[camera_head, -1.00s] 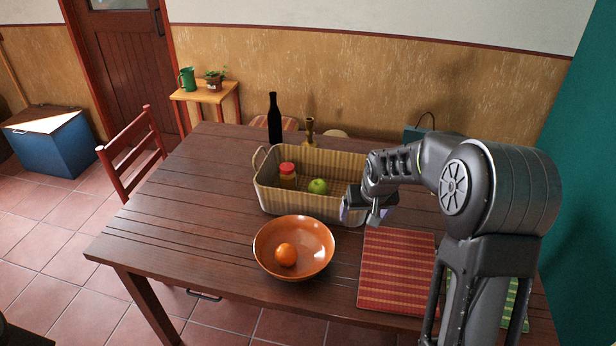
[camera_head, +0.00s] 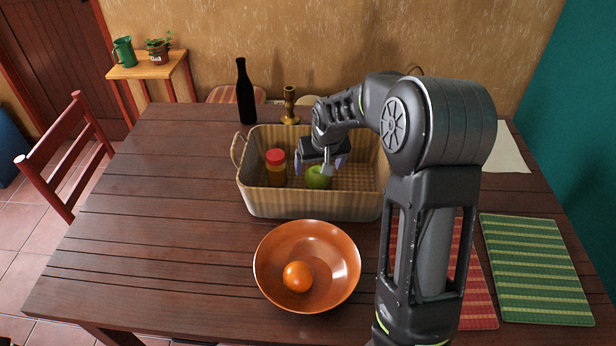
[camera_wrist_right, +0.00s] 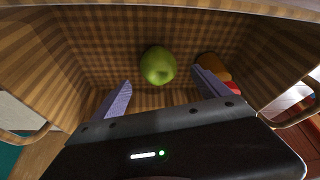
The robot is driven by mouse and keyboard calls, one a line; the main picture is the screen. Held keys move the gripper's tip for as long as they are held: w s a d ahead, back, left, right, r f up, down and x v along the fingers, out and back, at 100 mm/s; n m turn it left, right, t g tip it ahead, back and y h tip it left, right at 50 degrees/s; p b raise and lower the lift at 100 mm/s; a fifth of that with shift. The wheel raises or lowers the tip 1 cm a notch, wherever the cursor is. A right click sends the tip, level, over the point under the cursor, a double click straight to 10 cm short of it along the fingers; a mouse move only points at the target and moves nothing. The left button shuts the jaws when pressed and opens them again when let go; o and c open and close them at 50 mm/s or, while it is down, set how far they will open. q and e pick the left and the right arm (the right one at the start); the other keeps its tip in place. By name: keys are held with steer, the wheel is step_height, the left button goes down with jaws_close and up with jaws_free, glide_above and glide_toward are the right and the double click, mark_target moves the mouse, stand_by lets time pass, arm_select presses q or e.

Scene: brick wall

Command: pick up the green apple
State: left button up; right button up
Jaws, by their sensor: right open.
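The green apple (camera_head: 318,178) lies on the floor of the woven basket (camera_head: 300,207), partly hidden by my right gripper in the head view. In the right wrist view the apple (camera_wrist_right: 158,66) is whole, lying beyond and roughly between the two fingertips. My right gripper (camera_head: 319,165) is open and empty, pointing down into the basket just above the apple; its spread fingers also show in the right wrist view (camera_wrist_right: 160,86). My left gripper is out of view.
A jar with a red lid (camera_head: 276,168) stands in the basket left of the apple, close to one finger. An orange bowl (camera_head: 335,285) holding an orange (camera_head: 297,277) sits in front. A dark bottle (camera_head: 244,92) and brass candlestick (camera_head: 289,105) stand behind.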

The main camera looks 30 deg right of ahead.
mark_target(317, 177)
steer(key=shift+s+r, duration=0.15)
steer(key=shift+x, duration=1.35)
steer(key=x, duration=0.5)
steer(key=shift+p, duration=0.4)
steer(key=shift+c, duration=0.5)
steer(key=c, duration=1.5)
